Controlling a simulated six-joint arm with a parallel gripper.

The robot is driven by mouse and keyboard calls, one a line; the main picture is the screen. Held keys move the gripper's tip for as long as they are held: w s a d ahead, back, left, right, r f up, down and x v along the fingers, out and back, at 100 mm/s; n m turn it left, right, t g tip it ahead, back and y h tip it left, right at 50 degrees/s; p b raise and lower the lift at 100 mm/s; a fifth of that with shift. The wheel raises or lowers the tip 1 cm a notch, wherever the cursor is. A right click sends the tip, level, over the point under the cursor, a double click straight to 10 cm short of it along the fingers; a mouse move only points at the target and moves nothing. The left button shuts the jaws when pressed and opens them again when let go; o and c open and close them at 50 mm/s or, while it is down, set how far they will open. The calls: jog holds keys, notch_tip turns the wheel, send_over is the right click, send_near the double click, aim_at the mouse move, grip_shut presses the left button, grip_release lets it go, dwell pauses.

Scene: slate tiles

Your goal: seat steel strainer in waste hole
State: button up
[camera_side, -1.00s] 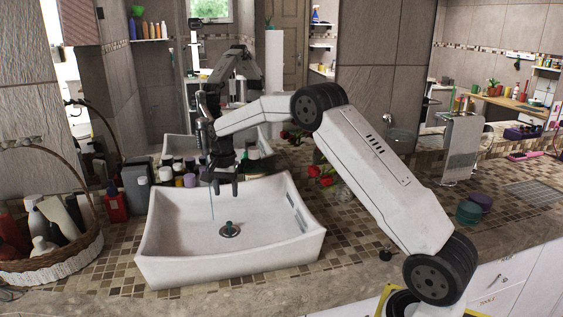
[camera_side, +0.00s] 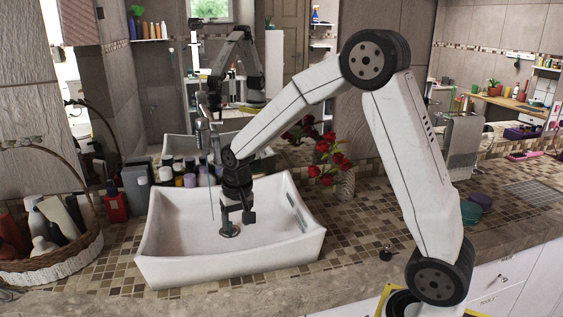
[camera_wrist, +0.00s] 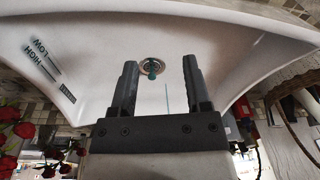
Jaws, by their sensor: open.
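The steel strainer (camera_side: 229,231) is a round metal disc at the waste hole in the floor of the white basin (camera_side: 160,240). The wrist view shows the strainer (camera_wrist: 145,78) with a teal knob standing up from its centre. The hole itself is hidden under it, and I cannot tell whether it is fully seated. My gripper (camera_side: 237,217) points down inside the basin, just over the strainer. Its fingers are open with nothing between them. In the wrist view the knob shows in the gap of my gripper (camera_wrist: 160,66), beyond the fingertips and nearer the left finger.
A thin blue stream (camera_side: 211,205) falls from the tap (camera_side: 203,140) left of my gripper. Several bottles (camera_side: 178,172) stand behind the basin. A wicker basket (camera_side: 75,262) is at left, and red roses (camera_side: 328,168) in a glass vase (camera_side: 346,187) are at right.

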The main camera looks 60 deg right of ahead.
jog(key=s+a+f+n, duration=0.1)
jog(key=s+a+n, duration=0.1)
jog(key=s, duration=0.5)
jog(key=s+a+f+n+t, duration=0.1)
jog(key=s+a+n, duration=0.2)
jog(key=s, duration=0.5)
jog(key=shift+s+a+f+n, duration=0.2)
jog(key=shift+a+f+n, duration=0.15)
jog(key=shift+n, duration=0.25)
